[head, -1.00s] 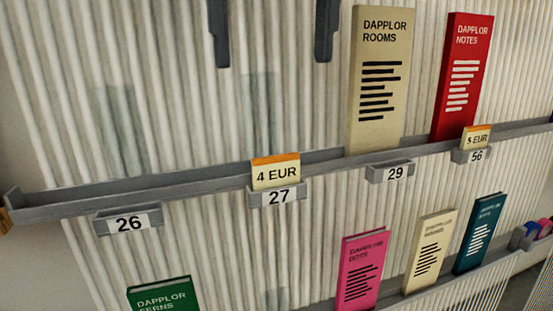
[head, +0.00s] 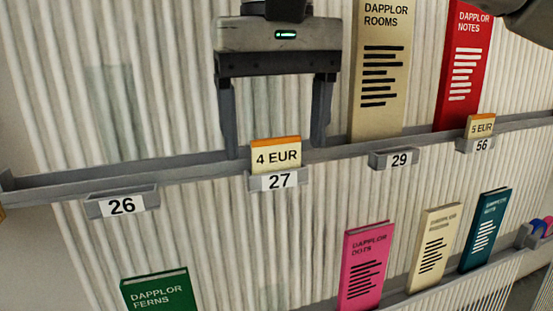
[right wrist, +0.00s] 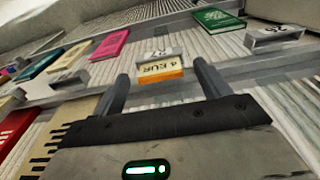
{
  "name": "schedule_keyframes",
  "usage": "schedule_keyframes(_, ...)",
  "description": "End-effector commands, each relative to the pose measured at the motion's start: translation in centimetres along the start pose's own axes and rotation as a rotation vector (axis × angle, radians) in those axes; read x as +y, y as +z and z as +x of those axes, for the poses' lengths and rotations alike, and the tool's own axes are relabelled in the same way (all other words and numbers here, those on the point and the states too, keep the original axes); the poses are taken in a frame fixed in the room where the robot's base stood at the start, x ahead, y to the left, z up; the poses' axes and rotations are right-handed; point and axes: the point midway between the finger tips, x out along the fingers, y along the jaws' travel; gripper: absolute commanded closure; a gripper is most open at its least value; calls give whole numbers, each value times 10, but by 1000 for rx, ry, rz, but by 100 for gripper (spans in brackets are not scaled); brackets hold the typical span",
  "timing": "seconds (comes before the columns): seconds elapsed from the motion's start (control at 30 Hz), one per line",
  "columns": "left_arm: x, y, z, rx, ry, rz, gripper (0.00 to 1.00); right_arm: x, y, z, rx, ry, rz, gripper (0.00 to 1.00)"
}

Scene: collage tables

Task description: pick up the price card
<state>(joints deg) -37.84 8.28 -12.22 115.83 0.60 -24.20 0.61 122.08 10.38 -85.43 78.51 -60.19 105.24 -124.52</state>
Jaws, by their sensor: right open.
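A cream price card (head: 276,156) with an orange top edge reads 4 EUR. It stands in the holder numbered 27 (head: 279,181) on the upper shelf rail. The card also shows in the right wrist view (right wrist: 161,70). My right gripper (head: 276,151) is open, with its fingers pointing down, one on each side of the card. In the right wrist view the card lies between and a little beyond the fingertips, with gaps on both sides. A second price card (head: 481,126), reading 5 EUR, stands in holder 56 farther right. My left gripper is not in view.
A tan book (head: 380,70) stands just right of my right gripper, and a red book (head: 464,65) beyond it. Empty holders 26 (head: 122,205) and 29 (head: 394,160) flank holder 27. Pink (head: 365,267) and green (head: 156,292) books stand lower down.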

Motion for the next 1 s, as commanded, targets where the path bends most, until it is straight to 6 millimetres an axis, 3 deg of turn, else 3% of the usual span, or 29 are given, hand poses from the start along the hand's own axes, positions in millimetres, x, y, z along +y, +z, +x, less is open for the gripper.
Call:
schedule_keyframes(0.1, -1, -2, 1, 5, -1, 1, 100, 0, 0, 0, 0, 0, 1, 25)
schedule_keyframes(0.27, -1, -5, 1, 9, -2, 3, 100, 0, 0, 0, 0, 0, 0, 69)
schedule_keyframes(0.3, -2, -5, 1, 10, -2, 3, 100, 0, 0, 0, 0, 0, 0, 72)
schedule_keyframes(0.73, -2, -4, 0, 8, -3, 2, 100, 0, 0, -5, 2, -1, 1, 72)
schedule_keyframes(1.0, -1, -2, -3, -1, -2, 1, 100, -5, 2, -38, 2, 0, -1, 72)
